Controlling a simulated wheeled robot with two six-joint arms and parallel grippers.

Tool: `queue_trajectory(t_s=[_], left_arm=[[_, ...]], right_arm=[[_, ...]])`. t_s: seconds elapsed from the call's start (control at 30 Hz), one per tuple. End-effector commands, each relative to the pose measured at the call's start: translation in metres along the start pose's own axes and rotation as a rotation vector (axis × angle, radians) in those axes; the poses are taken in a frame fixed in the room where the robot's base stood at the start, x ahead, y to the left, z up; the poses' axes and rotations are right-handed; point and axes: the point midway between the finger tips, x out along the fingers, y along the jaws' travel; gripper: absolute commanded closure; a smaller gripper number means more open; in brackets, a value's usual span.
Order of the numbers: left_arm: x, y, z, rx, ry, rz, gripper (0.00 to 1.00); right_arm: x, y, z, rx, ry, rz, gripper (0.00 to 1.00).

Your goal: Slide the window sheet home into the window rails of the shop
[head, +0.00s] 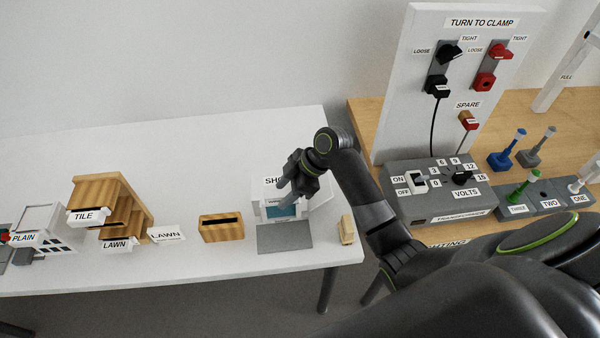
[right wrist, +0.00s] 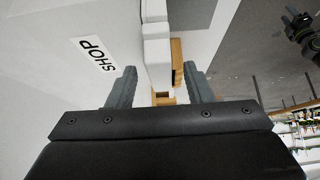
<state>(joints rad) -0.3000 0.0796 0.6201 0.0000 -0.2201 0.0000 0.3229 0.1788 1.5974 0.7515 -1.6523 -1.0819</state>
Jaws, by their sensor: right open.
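The white shop (head: 318,197) stands near the right end of the white table, its label partly hidden by my right gripper. A teal pane (head: 282,211) shows low in its front; I cannot tell whether this is the window sheet or part of the shop. The window rails are not clear. My right gripper (head: 290,197) is at the shop's front, pointing down. In the right wrist view its fingers (right wrist: 162,88) are open, with a white edge (right wrist: 157,45) and some wood between them in the picture; I see no grip. My left gripper is not clearly seen.
A grey pad (head: 285,238) lies before the shop. A slotted wooden block (head: 221,234) stands left, a small wooden piece (head: 347,230) right. Farther left are the tile-labelled wooden building (head: 98,190) and lawn labels. The transformer box (head: 440,200) stands on the wooden table.

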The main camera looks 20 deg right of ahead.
Motion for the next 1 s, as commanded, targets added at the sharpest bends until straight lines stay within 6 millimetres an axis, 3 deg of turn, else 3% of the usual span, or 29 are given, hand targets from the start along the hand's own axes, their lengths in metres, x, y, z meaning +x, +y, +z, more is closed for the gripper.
queue_trajectory(t_s=[0.6,0.8,1.0], left_arm=[[0.018,0.002,0.002,0.0,0.0,0.0,0.53],[0.021,0.002,0.002,0.0,0.0,0.0,0.53],[0.022,0.002,0.002,0.0,0.0,0.0,0.53]], right_arm=[[-0.128,0.001,0.002,-0.003,-0.005,0.005,0.53],[-0.154,0.001,0.001,-0.002,-0.003,0.002,0.53],[-0.165,0.0,0.0,0.0,-0.002,0.0,0.53]])
